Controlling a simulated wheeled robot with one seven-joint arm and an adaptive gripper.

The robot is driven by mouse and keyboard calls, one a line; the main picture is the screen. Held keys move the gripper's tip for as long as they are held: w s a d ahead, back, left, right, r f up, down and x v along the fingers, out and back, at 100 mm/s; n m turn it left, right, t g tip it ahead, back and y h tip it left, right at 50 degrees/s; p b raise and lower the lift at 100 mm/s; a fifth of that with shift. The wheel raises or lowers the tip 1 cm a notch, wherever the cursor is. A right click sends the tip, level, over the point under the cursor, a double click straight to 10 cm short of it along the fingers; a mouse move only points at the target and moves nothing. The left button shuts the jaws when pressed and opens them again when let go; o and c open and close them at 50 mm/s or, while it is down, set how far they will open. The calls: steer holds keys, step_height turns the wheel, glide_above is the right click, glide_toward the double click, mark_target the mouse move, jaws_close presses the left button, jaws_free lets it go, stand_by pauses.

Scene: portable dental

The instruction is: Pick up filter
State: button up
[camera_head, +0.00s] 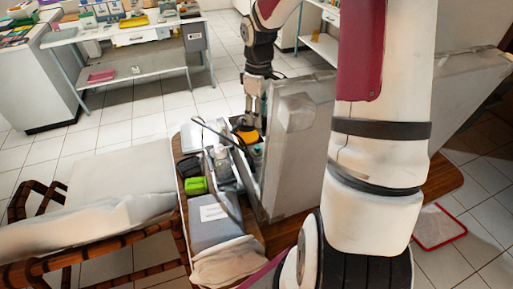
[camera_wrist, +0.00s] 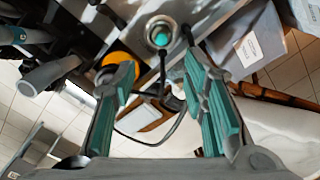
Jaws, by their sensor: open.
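My gripper (camera_head: 248,124) points down over the open grey case in the head view. Its two teal-padded fingers stand apart in the wrist view (camera_wrist: 160,82), with nothing held between them. A yellow-orange round part (camera_head: 249,136) lies just under the fingertips in the head view. In the wrist view this orange part (camera_wrist: 116,59) is partly hidden behind the left finger. A round metal fitting with a teal centre (camera_wrist: 160,36) shows ahead of the gap between the fingers. I cannot tell for certain which of these parts is the filter.
The case's upright grey panel (camera_head: 300,150) stands close to the right of my gripper. A clear bottle (camera_head: 222,160), a green box (camera_head: 196,186) and a labelled grey box (camera_head: 214,226) sit to the left. Dark cables cross the wrist view. A padded chair (camera_head: 110,190) is further left.

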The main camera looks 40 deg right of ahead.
mark_target(257, 147)
step_height(257, 147, down, 13)
steer(key=shift+a+f+p, duration=0.15)
steer(key=shift+f+p, duration=0.05)
steer(key=shift+p, duration=0.25)
jaws_close()
